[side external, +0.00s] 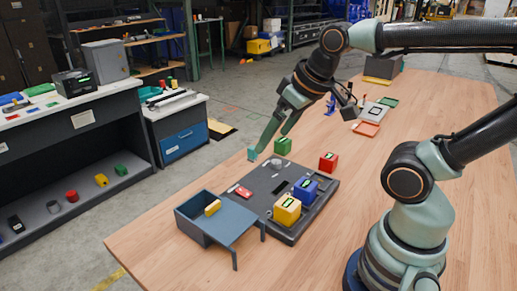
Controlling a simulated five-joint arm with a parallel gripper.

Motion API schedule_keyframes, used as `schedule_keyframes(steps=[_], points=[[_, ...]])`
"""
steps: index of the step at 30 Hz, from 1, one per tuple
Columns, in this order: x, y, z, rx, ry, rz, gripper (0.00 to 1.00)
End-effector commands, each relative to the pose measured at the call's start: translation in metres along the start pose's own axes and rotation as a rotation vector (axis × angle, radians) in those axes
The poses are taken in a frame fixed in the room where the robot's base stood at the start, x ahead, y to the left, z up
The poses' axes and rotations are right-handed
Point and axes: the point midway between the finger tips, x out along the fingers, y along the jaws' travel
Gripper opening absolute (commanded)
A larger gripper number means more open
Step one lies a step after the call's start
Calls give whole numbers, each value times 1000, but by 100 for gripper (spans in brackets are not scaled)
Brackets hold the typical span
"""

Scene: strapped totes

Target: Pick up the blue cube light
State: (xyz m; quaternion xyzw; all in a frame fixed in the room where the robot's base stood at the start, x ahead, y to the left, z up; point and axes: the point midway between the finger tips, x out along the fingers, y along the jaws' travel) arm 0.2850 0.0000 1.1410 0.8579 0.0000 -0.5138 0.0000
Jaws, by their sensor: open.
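The blue cube (306,190) sits on the right part of the dark tray (262,207), with a small greenish panel on its top. A yellow cube (287,209) stands close beside it, toward the front left. My gripper (269,144) is open, pointing down and left near the tray's far left edge. It is well away from the blue cube, up and to the left of it in the picture. A green cube (283,146) shows close to the fingers; I cannot tell whether they touch it. No cube shows held between the fingers.
A red cube (328,162) is near the tray's far right edge. A blue-grey open box (203,231) with a yellow block inside stands left of the tray. Flat orange (366,128) and green pieces lie farther back. The wooden table (420,110) is clear at right.

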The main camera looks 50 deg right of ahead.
Motion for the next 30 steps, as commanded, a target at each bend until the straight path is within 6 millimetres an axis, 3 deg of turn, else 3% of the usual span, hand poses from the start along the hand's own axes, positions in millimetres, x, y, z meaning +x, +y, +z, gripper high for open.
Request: schedule_keyframes(steps=[8, 13, 22, 30], points=[[0, 0, 0, -2, -1, 0, 98], [5, 9, 2, -102, -36, 12, 98], [28, 51, 16, -615, -214, -14, 98], [47, 89, 37, -1099, -349, -164, 98]])
